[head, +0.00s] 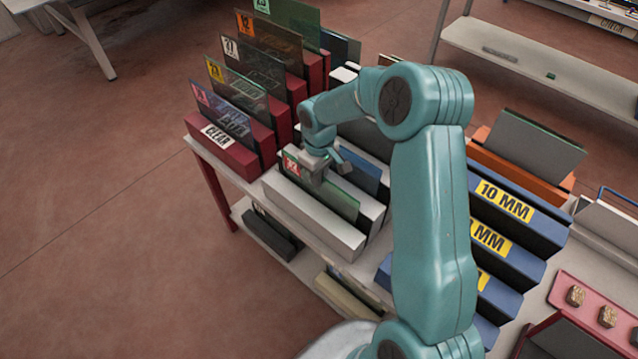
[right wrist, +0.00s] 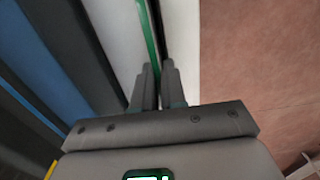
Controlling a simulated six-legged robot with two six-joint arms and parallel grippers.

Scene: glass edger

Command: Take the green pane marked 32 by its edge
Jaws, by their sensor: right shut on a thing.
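The green pane (head: 337,196) stands upright in the front white rack (head: 310,222). A red label (head: 291,165) with a number, seemingly 32, is at its left end, partly covered by my gripper. My right gripper (head: 314,172) is at the pane's top edge near that label, shut on it. In the right wrist view, the pane's green edge (right wrist: 148,30) runs down to the closely spaced fingers of my right gripper (right wrist: 158,70). My left gripper is not in view.
Red racks with labelled panes (head: 228,120) stand behind left, by a CLEAR sign (head: 215,136). A blue pane (head: 360,176) stands just behind the green one. Blue 10 MM racks (head: 510,205) are at right. Open floor (head: 120,240) lies left of the table.

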